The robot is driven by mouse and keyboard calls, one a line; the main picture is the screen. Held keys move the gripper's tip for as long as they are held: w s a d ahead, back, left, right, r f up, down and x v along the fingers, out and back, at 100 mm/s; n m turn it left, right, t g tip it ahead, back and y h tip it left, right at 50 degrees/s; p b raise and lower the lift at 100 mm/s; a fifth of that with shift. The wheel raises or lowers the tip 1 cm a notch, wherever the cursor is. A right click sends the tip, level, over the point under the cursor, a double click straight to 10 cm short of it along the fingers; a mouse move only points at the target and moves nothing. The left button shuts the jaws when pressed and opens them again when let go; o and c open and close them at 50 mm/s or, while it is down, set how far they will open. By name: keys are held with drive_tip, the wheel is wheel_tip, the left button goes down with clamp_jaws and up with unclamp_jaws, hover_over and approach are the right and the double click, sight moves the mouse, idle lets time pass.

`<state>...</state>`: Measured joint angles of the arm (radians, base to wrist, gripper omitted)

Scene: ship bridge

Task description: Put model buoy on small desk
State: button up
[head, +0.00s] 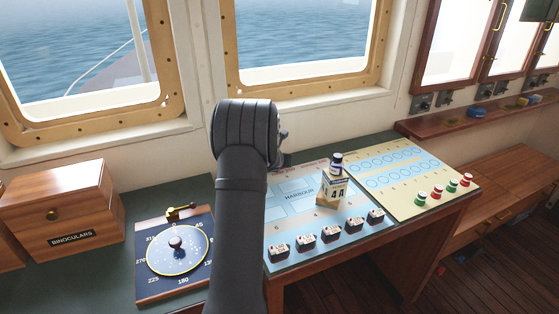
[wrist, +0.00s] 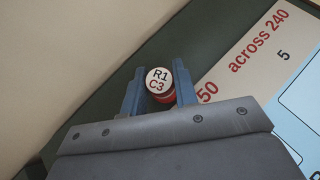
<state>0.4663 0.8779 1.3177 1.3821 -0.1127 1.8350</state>
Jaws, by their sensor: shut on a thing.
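A small red piece with a round white top marked "R1 C3" (wrist: 159,80), apparently the model buoy, is between the two blue-grey fingers of my gripper (wrist: 160,68) in the wrist view. The fingers are shut on its sides. It is over the dark green console strip, beside the edge of the chart board. I cannot tell whether it touches the surface. In the head view my own arm hides the fingers and the piece. A low brown wooden desk (head: 505,168), possibly the small desk, stands at the right with its top mostly bare.
Red and green buoys (head: 437,190) stand on the cream board. A binoculars box (head: 62,205) and compass board (head: 178,290) are at left. A shelf (head: 470,118) runs above the desk.

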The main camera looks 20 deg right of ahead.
drive_tip(key=shift+f, duration=0.1)
drive_tip(key=o, duration=1)
drive_tip(key=shift+o, duration=0.2)
drive_tip(key=shift+r, duration=0.2)
drive_tip(key=v, duration=1.2)
drive_tip(key=shift+f, duration=0.1)
drive_tip(key=shift+w, duration=0.1)
drive_tip(key=x, duration=1.2)
drive_tip(key=shift+f, duration=0.15)
drive_tip(key=shift+r, duration=0.25)
